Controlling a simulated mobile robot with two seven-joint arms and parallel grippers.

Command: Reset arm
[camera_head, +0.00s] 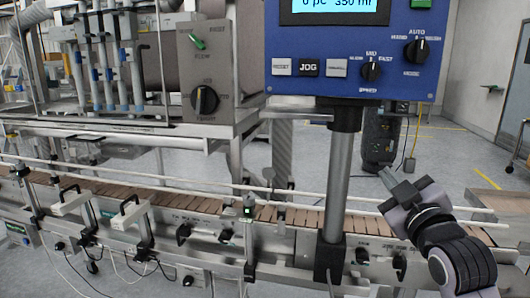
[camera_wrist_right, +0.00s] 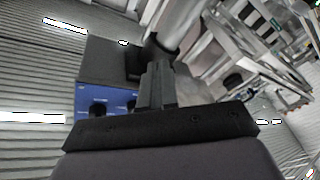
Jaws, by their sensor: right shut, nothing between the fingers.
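My right arm comes in from the lower right in the head view. My right gripper (camera_head: 389,178) is raised in front of the conveyor's right part, below the blue control panel (camera_head: 350,50) and to the right of its grey post (camera_head: 340,185). The gripper is shut and empty. In the right wrist view its closed fingers (camera_wrist_right: 157,82) point toward the panel's post, with the blue panel (camera_wrist_right: 98,98) at the left. The fingers look apart from the panel. My left gripper is not in view.
The conveyor (camera_head: 190,199) with brown slats and guide rails runs across the head view. A grey machine box with a black knob (camera_head: 205,100) stands at the upper left. A dark bin (camera_head: 381,135) is on the floor behind. Open floor lies at the back right.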

